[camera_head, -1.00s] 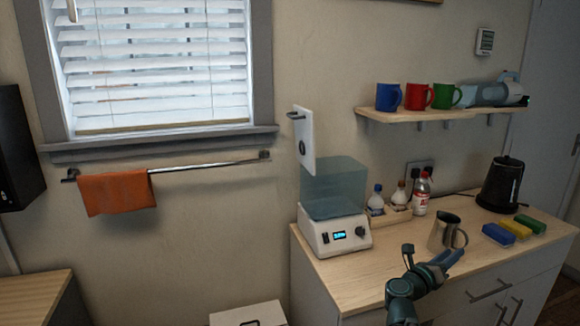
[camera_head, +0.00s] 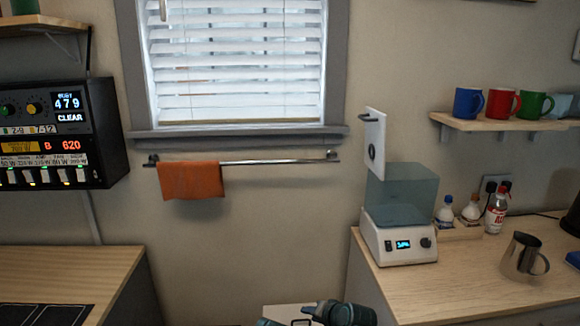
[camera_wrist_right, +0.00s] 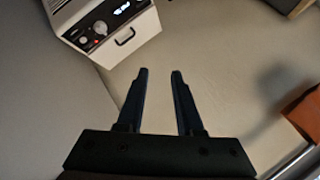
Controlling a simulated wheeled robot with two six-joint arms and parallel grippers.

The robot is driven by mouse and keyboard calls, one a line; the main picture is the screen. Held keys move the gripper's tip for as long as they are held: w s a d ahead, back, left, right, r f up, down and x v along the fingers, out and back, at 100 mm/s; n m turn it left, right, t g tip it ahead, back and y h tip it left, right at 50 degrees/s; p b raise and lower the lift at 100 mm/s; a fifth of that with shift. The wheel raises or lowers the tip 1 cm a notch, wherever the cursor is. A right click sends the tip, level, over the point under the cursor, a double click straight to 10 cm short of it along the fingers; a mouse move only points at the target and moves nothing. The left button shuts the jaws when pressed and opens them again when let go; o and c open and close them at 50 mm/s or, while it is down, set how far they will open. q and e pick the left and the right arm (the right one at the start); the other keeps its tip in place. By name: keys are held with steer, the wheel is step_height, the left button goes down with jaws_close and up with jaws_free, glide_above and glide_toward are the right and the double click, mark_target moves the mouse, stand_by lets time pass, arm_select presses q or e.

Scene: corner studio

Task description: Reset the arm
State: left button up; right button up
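My right arm (camera_head: 340,312) shows only in part at the bottom edge of the head view, in front of a pale box with a dark handle; its fingers are hard to make out there. In the right wrist view, the two dark fingers of my right gripper (camera_wrist_right: 160,72) stand apart with nothing between them. Beyond them is plain pale surface. My left gripper is not in view.
A counter (camera_head: 470,285) at right holds a white device with a clear blue tank (camera_head: 400,190), bottles and a metal pitcher (camera_head: 522,255). An orange towel (camera_head: 190,180) hangs on a rail. A wooden counter (camera_head: 70,265) is at left. In the wrist view, a white appliance (camera_wrist_right: 105,25) is near.

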steer(key=s+f+n+g+h, duration=0.3)
steer(key=s+f+n+g, duration=0.15)
steer(key=s, duration=0.45)
steer(key=s+f+n+g+h, duration=0.3)
steer(key=s+n+g, duration=0.15)
steer(key=s, duration=0.55)
step_height(320, 180, up, 15)
steer(key=p, duration=1.4)
steer(key=shift+a+p, duration=0.15)
steer(key=shift+p, duration=0.15)
steer(key=shift+f, duration=0.1)
